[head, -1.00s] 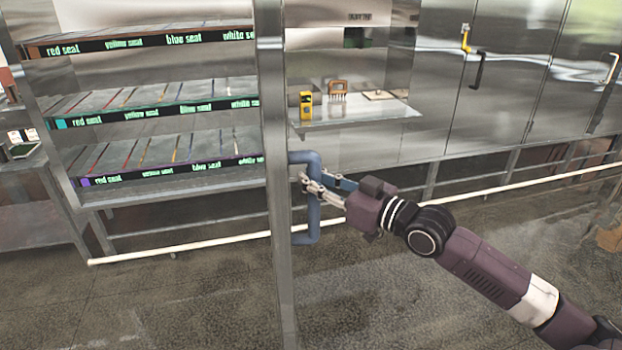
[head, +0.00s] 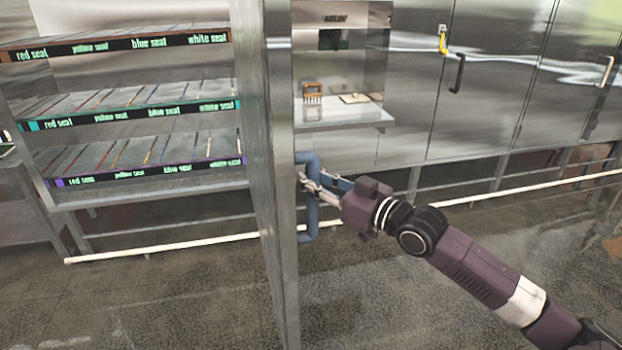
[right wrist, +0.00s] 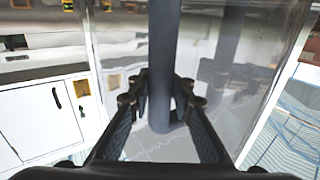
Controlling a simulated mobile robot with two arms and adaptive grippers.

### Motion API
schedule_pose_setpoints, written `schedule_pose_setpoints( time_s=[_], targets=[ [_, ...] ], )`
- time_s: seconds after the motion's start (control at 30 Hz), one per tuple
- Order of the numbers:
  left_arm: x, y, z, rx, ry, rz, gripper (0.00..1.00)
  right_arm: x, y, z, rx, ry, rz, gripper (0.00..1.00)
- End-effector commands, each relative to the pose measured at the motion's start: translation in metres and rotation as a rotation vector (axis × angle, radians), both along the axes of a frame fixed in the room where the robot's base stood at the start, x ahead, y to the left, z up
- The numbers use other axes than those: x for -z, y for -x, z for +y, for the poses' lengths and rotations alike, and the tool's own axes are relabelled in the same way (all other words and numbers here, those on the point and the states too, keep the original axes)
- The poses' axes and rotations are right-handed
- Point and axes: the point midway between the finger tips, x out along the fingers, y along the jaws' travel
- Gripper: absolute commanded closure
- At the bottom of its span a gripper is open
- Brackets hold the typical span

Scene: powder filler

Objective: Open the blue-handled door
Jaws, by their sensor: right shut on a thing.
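The blue handle (head: 313,215) is a vertical bar on the edge side of a tall metal-framed door (head: 281,120) in the middle of the head view. My right gripper (head: 308,184) comes in from the right and is shut around the bar's middle. In the right wrist view the dark handle bar (right wrist: 163,60) runs down between the two fingers of the right gripper (right wrist: 160,108). The door stands at an angle, showing its broad metal side. My left gripper is out of view.
Shelves with seat labels (head: 150,114) stand behind the door on the left. Steel cabinets (head: 490,90) with black, yellow and white handles line the back right. A long white pipe (head: 160,248) runs low across the back. The floor in front is clear.

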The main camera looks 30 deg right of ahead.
Motion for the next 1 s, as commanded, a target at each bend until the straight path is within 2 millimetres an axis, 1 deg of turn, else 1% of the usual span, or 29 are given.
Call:
schedule_pose_setpoints(
  time_s=[0.03,0.47,0.5,0.63,1.0],
  targets=[
    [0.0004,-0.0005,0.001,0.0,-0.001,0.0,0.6,0.0093,0.0013,0.0041,-0.007,-0.002,0.02,1.0],
    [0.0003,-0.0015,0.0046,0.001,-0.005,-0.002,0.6,0.0092,0.001,0.0041,-0.007,-0.001,0.02,1.0],
    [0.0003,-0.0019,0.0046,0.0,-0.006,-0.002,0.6,0.0092,0.001,0.0042,-0.007,-0.001,0.02,0.78],
    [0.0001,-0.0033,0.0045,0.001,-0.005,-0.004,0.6,0.0071,0.0006,0.0033,-0.006,-0.001,0.015,0.63],
    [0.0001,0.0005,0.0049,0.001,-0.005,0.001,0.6,0.0037,0.0018,0.0006,-0.002,0.0,0.007,0.63]
  ],
)
